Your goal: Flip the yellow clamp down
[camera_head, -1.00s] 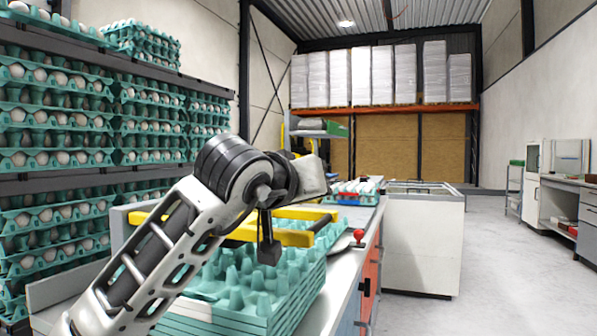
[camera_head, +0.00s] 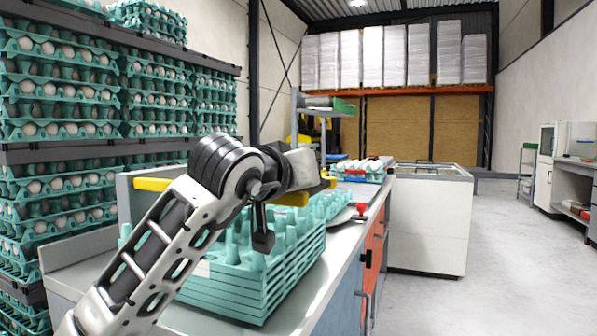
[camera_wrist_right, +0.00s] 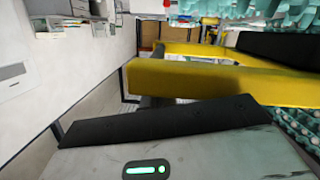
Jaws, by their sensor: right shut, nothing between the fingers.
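The yellow clamp (camera_head: 151,184) is a frame of yellow bars above the green egg trays (camera_head: 252,292). In the head view, my arm hides much of it. One visible bar is near level; I cannot tell whether it touches the trays. My right gripper (camera_head: 326,179) is beside the clamp, with its fingertips mostly hidden. In the right wrist view, a thick yellow bar of the clamp (camera_wrist_right: 190,79) crosses just beyond the dark edge of my shut, empty gripper. Contact is unclear. My left gripper is out of view.
The tray stack stands on a grey worktop (camera_head: 310,300). A red-knobbed handle (camera_head: 361,209) is at its right edge. Another tray of eggs (camera_head: 360,168) lies farther back. Tall egg racks (camera_head: 60,120) line the left. The floor (camera_head: 440,300) on the right is clear.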

